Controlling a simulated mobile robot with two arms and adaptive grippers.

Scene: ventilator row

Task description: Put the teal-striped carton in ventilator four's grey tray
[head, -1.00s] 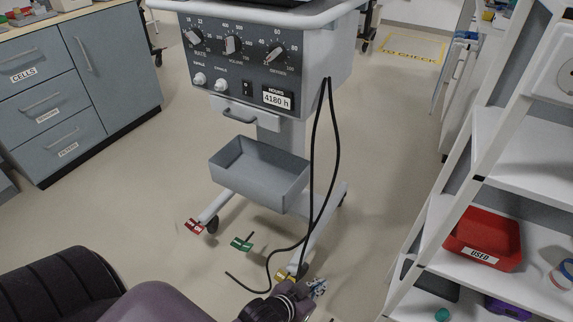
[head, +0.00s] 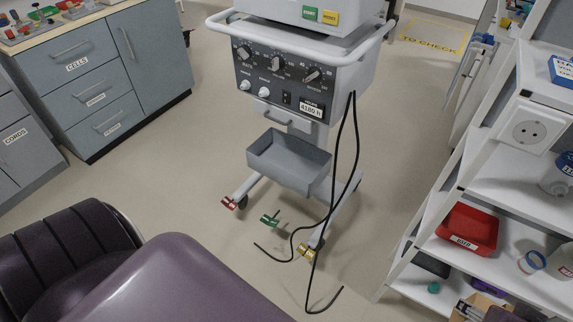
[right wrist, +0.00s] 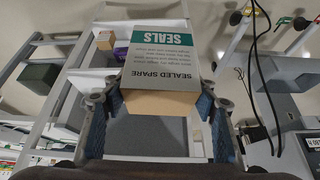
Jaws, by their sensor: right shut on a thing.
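The carton (right wrist: 158,50), white with a teal stripe reading SEALS and a brown cardboard end, is between the fingers of my right gripper (right wrist: 161,92) in the right wrist view. The gripper is shut on it. The grey tray (head: 289,166) hangs low on the front of the ventilator (head: 290,75) in the head view and looks empty. No number shows on this ventilator; its plate gives hours. The tray also shows at the right of the right wrist view (right wrist: 284,73), to the right of the carton. Neither gripper shows in the head view now.
Black hoses (head: 333,195) hang beside the tray down to the floor. A white shelf with a red bin (head: 467,229) stands at right, a drawer cabinet (head: 95,80) at left.

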